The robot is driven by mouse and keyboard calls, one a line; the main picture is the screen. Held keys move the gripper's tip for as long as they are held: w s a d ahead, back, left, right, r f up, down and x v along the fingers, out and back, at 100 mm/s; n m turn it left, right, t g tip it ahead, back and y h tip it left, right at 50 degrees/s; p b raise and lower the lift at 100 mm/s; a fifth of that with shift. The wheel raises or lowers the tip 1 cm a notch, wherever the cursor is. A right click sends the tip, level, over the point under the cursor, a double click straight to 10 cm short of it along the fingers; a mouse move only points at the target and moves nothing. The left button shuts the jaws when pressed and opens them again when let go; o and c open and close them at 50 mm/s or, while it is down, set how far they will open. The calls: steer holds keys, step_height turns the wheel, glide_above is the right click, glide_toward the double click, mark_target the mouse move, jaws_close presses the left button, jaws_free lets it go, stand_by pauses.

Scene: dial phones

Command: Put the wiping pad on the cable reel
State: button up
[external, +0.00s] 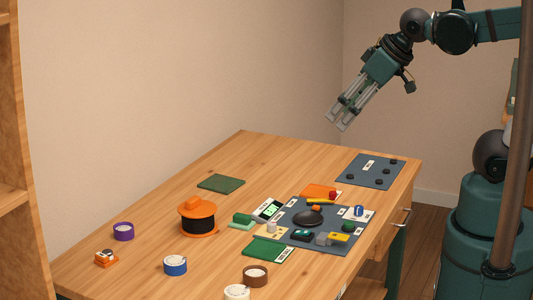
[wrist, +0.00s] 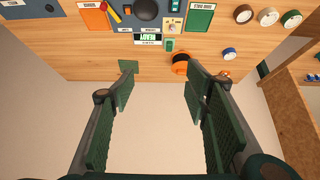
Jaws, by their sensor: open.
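A flat dark green pad (external: 221,183) lies on the table's far left part; it also shows beside the left fingertip in the wrist view (wrist: 128,65). A small green block on a pale green base (external: 242,221) sits right of the reel. I cannot tell for sure which of these is the wiping pad. The cable reel (external: 198,220) is orange with black windings and has an orange block on top; it is partly behind the right finger in the wrist view (wrist: 180,67). My gripper (external: 337,123) is open and empty, high above the table's far side.
A dark grey panel (external: 291,222) holds small parts, with labelled coloured cards around it. Another dark panel (external: 362,178) lies at the far right. The far left tabletop is mostly clear.

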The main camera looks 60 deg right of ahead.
steer(key=shift+w, duration=0.15)
steer(key=m+g, duration=0.7)
steer(key=m, duration=1.1)
glide_above(242, 215)
step_height(242, 215, down, 24)
steer(key=shift+d+r, duration=0.1)
steer(key=shift+r, duration=0.1)
steer(key=shift+w+f, duration=0.1)
steer(key=shift+f, duration=0.55)
steer(key=shift+f, duration=0.15)
steer(key=shift+f, duration=1.15)
